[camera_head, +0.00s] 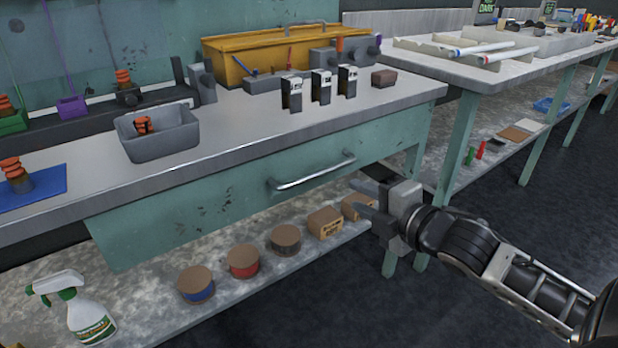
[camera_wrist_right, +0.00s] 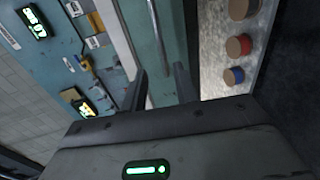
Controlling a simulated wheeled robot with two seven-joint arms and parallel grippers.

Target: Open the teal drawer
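The teal drawer (camera_head: 225,200) is under the front edge of the grey bench top. Its front looks about in line with that edge. A long silver bar handle (camera_head: 315,172) runs across its front. My right gripper (camera_head: 357,198) is open and empty, just right of and below the handle's right end, apart from it. In the right wrist view, the open fingers (camera_wrist_right: 160,86) point toward the teal drawer front (camera_wrist_right: 172,50). The handle (camera_wrist_right: 159,42) lies ahead, roughly in line with the gap between them. My left gripper is not in view.
On the bench top (camera_head: 250,130) are a grey bin (camera_head: 158,132), a yellow toolbox (camera_head: 262,62) and several small black-and-silver devices. Dark floor (camera_head: 480,250) is free at right.

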